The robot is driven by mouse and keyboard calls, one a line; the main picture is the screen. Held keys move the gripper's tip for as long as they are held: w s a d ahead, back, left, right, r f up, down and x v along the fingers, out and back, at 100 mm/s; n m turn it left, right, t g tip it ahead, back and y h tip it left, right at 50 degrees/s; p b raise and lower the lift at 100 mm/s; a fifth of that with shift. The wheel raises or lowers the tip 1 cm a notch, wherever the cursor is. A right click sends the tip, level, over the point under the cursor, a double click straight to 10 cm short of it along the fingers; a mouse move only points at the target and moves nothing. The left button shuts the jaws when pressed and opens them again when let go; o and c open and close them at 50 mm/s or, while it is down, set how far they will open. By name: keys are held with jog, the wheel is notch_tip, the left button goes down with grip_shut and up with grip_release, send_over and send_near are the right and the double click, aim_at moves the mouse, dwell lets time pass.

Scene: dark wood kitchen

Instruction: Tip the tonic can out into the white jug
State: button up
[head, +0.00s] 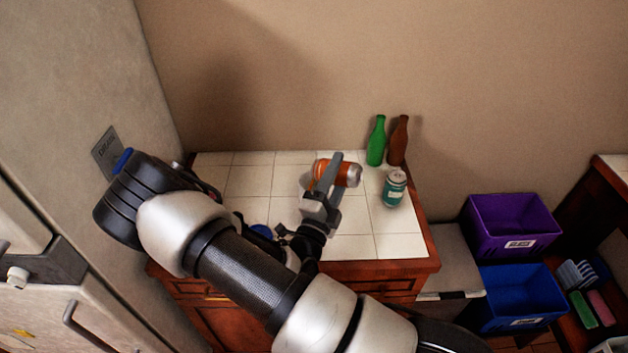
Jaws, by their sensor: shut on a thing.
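My gripper (336,180) is over the white-tiled counter and is shut on an orange can (325,170) with silver ends. The can lies nearly sideways in the fingers, with its silver end (354,175) toward the right. Its label is too small to read, so I cannot confirm that it is the tonic can. I cannot clearly make out the white jug. A small pale shape (305,181) shows just below the can, beside the gripper, but I cannot tell what it is. No liquid is visible.
A teal can (394,188) stands upright on the counter (400,245), right of my gripper. Green (376,142) and brown (398,142) bottles stand behind it. A blue thing (262,231) is partly hidden by my arm. Purple (513,222) and blue (515,300) bins are at right.

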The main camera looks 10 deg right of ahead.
jog(key=shift+w+a+r+n+y, duration=0.15)
jog(key=shift+r+n+y, duration=0.1)
jog(key=shift+n, duration=0.4)
jog(key=shift+w+a+r+n+y, duration=0.1)
jog(key=shift+r+n+y, duration=0.15)
jog(key=shift+n, duration=0.4)
jog(key=shift+w+a+r+n+t+y, duration=0.15)
jog(key=shift+r+n+y, duration=0.1)
jog(key=shift+n, duration=0.4)
jog(key=shift+a+r+n+t+y, duration=0.1)
jog(key=shift+r+n+t+y, duration=0.1)
jog(key=shift+n, duration=0.45)
jog(key=shift+w+a+r+n+y, duration=0.15)
jog(key=shift+n+y, duration=0.05)
jog(key=shift+n, duration=0.35)
jog(key=shift+w+a+r+n+y, duration=0.1)
jog(key=shift+a+r+n+y, duration=0.05)
jog(key=shift+n, duration=0.4)
jog(key=shift+w+a+r+n, duration=0.15)
jog(key=shift+a+n, duration=0.05)
jog(key=shift+n, duration=0.5)
